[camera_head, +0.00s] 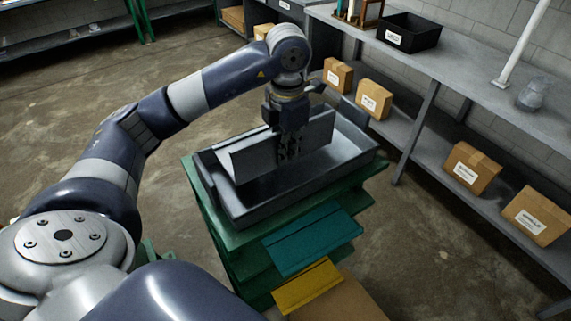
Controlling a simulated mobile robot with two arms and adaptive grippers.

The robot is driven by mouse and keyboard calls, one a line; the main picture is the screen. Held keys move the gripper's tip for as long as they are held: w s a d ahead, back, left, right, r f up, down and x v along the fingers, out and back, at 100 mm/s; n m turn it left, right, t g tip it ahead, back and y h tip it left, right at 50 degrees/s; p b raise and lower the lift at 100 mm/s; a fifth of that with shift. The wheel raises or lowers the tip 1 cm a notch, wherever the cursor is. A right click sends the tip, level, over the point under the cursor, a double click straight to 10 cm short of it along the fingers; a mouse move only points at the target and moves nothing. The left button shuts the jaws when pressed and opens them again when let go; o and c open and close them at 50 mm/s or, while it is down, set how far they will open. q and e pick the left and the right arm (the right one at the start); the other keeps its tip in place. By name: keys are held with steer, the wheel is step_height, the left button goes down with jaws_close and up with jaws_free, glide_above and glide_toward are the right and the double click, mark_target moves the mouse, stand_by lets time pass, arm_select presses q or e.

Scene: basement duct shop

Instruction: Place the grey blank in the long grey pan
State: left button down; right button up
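The grey blank (254,158) is a bent sheet of metal, tilted up on edge inside the outline of the long grey pan (238,217). The pan is a dark grey tray with raised walls on top of a green stand. My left gripper (289,154) points down over the pan and is shut on the blank near its middle. The blank's lower edge is below the pan's rim line in the picture; I cannot tell whether it touches the pan floor. The fingertips are dark and partly merge with the blank. My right gripper is not in view.
A teal sheet (312,239) and a yellow sheet (306,286) lie on lower levels in front of the pan. A grey shelf bench (470,92) on the right holds a black bin (409,35) and cardboard boxes (472,168). Concrete floor (60,120) is open at left.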

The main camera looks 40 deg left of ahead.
mark_target(285, 166)
arm_select(q)
steer(key=shift+a+f, duration=0.2)
steer(key=shift+f, duration=0.55)
step_height(285, 166, down, 3)
steer(key=shift+f+p, duration=0.1)
steer(key=shift+p, duration=0.75)
steer(key=shift+f, duration=0.55)
steer(key=c, duration=1.8)
jaws_free()
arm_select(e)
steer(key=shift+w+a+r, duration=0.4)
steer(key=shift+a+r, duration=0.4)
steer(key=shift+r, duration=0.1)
